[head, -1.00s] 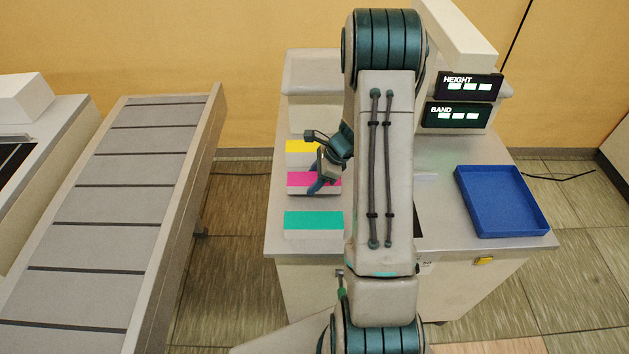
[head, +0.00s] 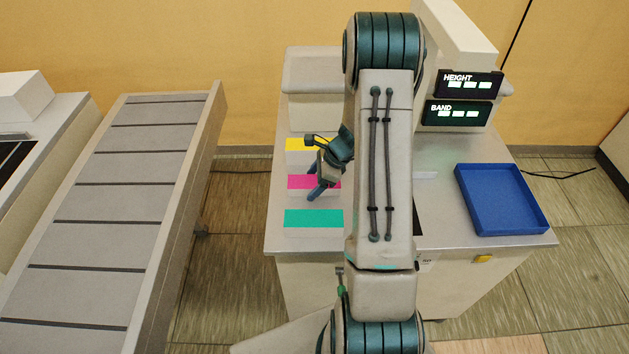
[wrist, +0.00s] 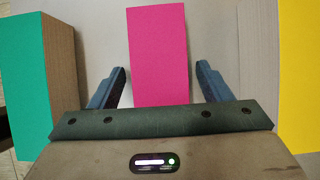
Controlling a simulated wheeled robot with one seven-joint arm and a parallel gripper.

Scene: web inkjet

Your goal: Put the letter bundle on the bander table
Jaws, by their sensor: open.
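Three block-like bundles with coloured tops stand in a row on the left of the grey table: yellow (head: 300,145), magenta (head: 298,182) and teal (head: 314,218). Which one is the letter bundle is not marked. My gripper (head: 317,190) is at the magenta bundle. In the wrist view my gripper (wrist: 161,69) is open, with one finger on each side of the magenta bundle (wrist: 160,50) and visible gaps between. The bander (head: 452,50), with HEIGHT and BAND displays, stands at the back right of this table (head: 440,190). My arm hides the table's middle.
A blue tray (head: 505,225) sits at the table's right. A grey conveyor (head: 110,210) stands to the left, across a floor gap. A pale bin (head: 312,85) is behind the bundles. In the wrist view, the teal bundle (wrist: 25,80) and yellow bundle (wrist: 298,70) flank my gripper.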

